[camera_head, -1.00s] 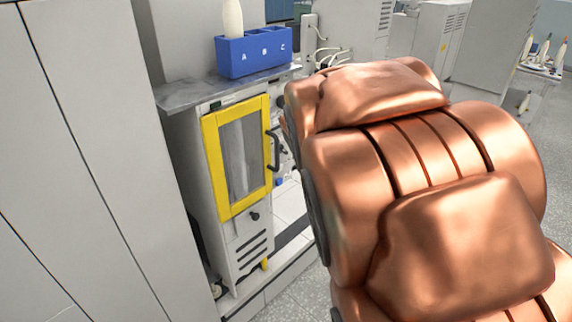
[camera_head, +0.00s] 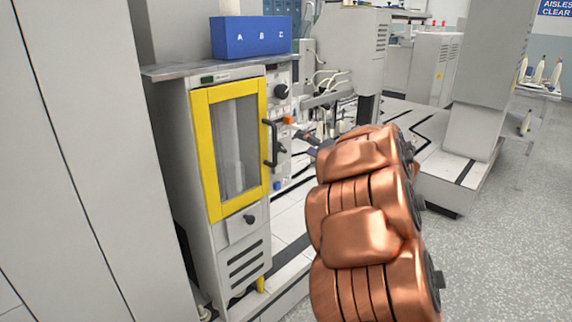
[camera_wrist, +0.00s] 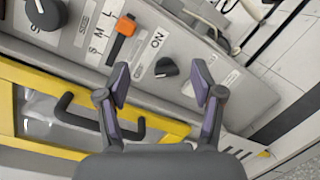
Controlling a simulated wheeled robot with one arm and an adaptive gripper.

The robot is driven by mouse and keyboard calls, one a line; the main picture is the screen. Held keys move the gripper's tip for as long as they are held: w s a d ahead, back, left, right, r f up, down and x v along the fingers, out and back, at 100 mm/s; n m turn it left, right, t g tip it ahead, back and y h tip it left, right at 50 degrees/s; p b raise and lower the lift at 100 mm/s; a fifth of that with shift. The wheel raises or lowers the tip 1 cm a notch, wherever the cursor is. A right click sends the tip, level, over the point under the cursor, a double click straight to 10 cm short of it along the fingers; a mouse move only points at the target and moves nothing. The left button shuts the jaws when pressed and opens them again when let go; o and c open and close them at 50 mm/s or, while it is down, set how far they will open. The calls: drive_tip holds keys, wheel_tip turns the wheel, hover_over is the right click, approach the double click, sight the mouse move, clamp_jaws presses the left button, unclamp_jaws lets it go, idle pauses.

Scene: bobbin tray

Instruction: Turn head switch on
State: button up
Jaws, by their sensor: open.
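The machine's control panel (camera_wrist: 140,42) fills the upper wrist view. On it a dark round switch knob (camera_wrist: 166,67) sits beside a label reading ON; I take it to be the head switch, though its name is not readable. My gripper (camera_wrist: 160,82) is open and empty, its two purple-padded fingers apart. In the wrist view the knob appears between the fingertips; contact is not visible. In the head view my gripper (camera_head: 314,143) is small, right of the panel (camera_head: 281,125), and the switch is hard to make out.
An orange lever (camera_wrist: 125,27) by S, M, L marks and a larger dark knob (camera_wrist: 46,12) share the panel. A yellow-framed door (camera_head: 199,130) with a black handle (camera_head: 271,145) is close by. A blue box (camera_head: 250,38) stands on top.

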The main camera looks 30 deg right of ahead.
sight(285, 149)
drive_tip(key=shift+w+a+f+n+y+b, duration=0.35)
drive_tip(key=shift+w+a+f+n+y, duration=0.2)
drive_tip(key=shift+w, duration=0.5)
drive_tip(key=shift+w+a+f+n+y+b, duration=0.3)
drive_tip(key=shift+w+a+f+n+y, duration=0.25)
drive_tip(key=shift+w, duration=0.55)
drive_tip(key=shift+w+a+f+n+y+b, duration=0.35)
drive_tip(key=shift+w+a+f, duration=0.25)
drive_tip(key=shift+w, duration=0.45)
drive_tip(key=shift+c, duration=0.2)
drive_tip(key=shift+d, duration=0.1)
drive_tip(key=c, duration=1.1)
